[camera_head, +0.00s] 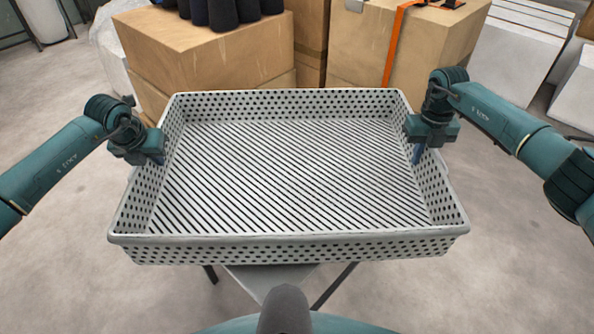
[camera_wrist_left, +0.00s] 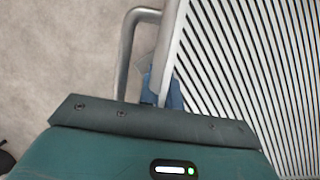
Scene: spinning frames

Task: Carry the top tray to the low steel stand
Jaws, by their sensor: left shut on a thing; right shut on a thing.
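A pale grey perforated tray (camera_head: 290,240) with a slatted floor fills the middle of the head view and is empty. My left gripper (camera_head: 153,158) is shut on its left side wall. In the left wrist view, the left gripper (camera_wrist_left: 163,95) is at the tray's rim (camera_wrist_left: 170,45), with a bent metal handle bar beside it. My right gripper (camera_head: 417,152) is shut on the tray's right side wall. Below the tray, a grey steel stand (camera_head: 265,280) with dark legs shows in part; the tray hides most of it, and I cannot tell whether they touch.
Cardboard boxes (camera_head: 205,60) stand behind the tray, with dark rolls on the left one. More boxes (camera_head: 440,40) with an orange strap stand at the back right. White blocks (camera_head: 520,45) are at the far right. Concrete floor (camera_head: 60,270) is clear on both sides.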

